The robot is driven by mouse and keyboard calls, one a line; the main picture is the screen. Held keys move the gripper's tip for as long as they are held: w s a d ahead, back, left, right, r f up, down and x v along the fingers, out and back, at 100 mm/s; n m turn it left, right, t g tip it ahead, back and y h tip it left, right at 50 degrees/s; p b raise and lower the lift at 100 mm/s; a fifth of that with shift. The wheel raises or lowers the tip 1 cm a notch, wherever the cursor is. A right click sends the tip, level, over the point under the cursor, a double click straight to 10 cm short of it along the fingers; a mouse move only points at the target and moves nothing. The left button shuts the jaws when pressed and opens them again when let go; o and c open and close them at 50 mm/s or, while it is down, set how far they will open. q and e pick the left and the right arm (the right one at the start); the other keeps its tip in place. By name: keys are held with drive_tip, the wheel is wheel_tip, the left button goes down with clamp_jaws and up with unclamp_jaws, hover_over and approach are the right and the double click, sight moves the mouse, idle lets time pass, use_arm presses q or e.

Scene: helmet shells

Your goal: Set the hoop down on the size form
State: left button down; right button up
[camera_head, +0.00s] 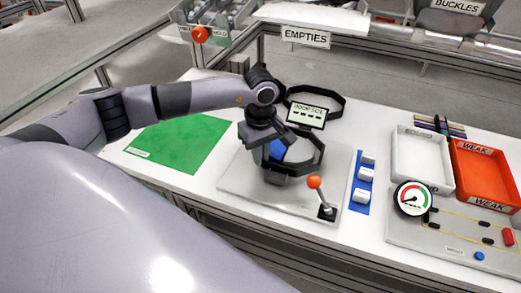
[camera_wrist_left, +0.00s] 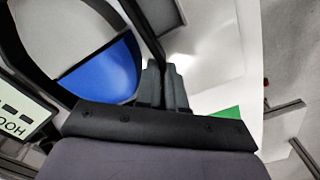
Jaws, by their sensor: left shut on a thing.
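The hoop (camera_head: 318,160) is a black, many-sided ring over the grey plate in the head view. My left gripper (camera_head: 265,152) is shut on the hoop's left side. In the left wrist view my fingers (camera_wrist_left: 164,80) are closed on its dark band (camera_wrist_left: 143,28). The size form (camera_head: 277,150) shows through the ring as a blue part and a pale part. It also shows in the left wrist view (camera_wrist_left: 100,75). I cannot tell whether the hoop touches the form or hangs above it. My right gripper is not in view.
A sign (camera_head: 306,114) reading HOOP SIZE stands behind, with another black band (camera_head: 338,100) around it. A lever with an orange knob (camera_head: 314,182) stands close in front. Right are white blocks on a blue strip (camera_head: 359,190), a dial (camera_head: 412,198) and trays. A green mat (camera_head: 180,143) lies left.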

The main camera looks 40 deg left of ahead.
use_arm(q)
drive_tip(key=shift+f+b, duration=0.45)
drive_tip(key=shift+f, duration=0.1)
idle(0.4)
drive_tip(key=c, duration=1.2)
unclamp_jaws()
drive_tip(key=shift+r, duration=0.1)
drive_tip(key=shift+o, duration=0.2)
drive_tip(key=shift+w+r, duration=0.1)
drive_tip(key=shift+r, duration=0.2)
wheel_tip(320, 180, up, 7)
drive_tip(key=shift+f+b, duration=0.2)
drive_tip(key=shift+b, duration=0.15)
drive_tip(key=shift+s, duration=0.2)
drive_tip(key=shift+f, duration=0.1)
